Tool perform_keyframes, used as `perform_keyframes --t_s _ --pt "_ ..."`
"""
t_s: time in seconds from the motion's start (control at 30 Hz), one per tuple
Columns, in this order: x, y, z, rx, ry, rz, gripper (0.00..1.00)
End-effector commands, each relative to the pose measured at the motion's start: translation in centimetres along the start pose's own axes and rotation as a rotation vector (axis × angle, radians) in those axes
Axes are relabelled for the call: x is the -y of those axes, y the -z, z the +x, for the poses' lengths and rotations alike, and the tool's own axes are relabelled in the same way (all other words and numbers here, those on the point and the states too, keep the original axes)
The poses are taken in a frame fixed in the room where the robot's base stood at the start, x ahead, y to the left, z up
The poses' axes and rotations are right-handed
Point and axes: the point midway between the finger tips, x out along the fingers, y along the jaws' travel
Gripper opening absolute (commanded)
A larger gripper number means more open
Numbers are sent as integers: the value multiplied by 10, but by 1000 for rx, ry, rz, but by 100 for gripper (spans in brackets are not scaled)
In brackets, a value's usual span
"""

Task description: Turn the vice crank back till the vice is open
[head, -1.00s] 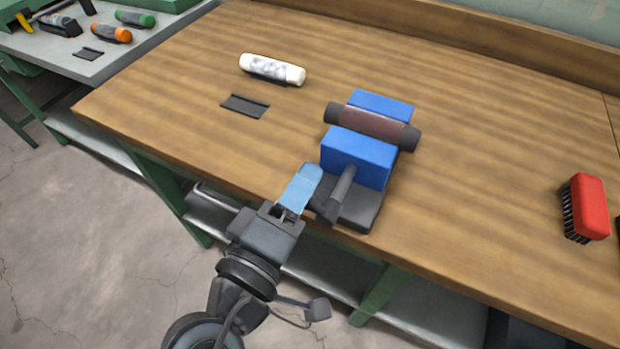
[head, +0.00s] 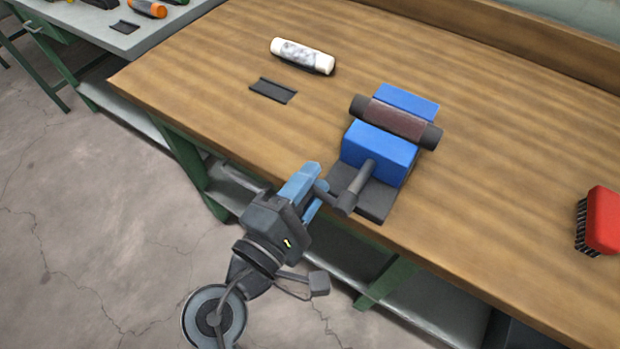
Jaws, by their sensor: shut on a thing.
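The vice has two blue jaws (head: 378,150) and a dark base (head: 376,201) near the front edge of the wooden workbench. A brown-red cylinder with dark ends (head: 396,120) lies between the jaws. A grey screw runs from the front jaw toward me to the dark crank (head: 346,205). The crank's arm points left to my gripper. My gripper (head: 313,186), with light blue fingers, is shut on the crank's handle end at the left of the vice. The fingers hide most of the handle.
A white bottle-like cylinder (head: 303,56) and a flat dark piece (head: 273,90) lie behind on the workbench (head: 480,150). A red brush (head: 602,222) lies at the right. A grey side table (head: 150,38) with tools stands at upper left.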

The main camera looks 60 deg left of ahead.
Motion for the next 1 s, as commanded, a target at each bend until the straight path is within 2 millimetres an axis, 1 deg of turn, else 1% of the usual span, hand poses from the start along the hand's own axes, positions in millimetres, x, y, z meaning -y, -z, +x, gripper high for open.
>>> perform_keyframes --t_s 0.03,0.5,0.53,0.7,0.93,1.0 --pt "-3 -9 11 17 -9 -8 0" --pt "-2 -8 11 17 -10 -18 0" --pt "-2 -8 11 17 -10 -18 33" --pt "-2 -8 11 17 -10 -17 49" --pt "-2 -8 10 16 -9 -17 50" --pt "-1 -8 8 16 -8 -16 50"
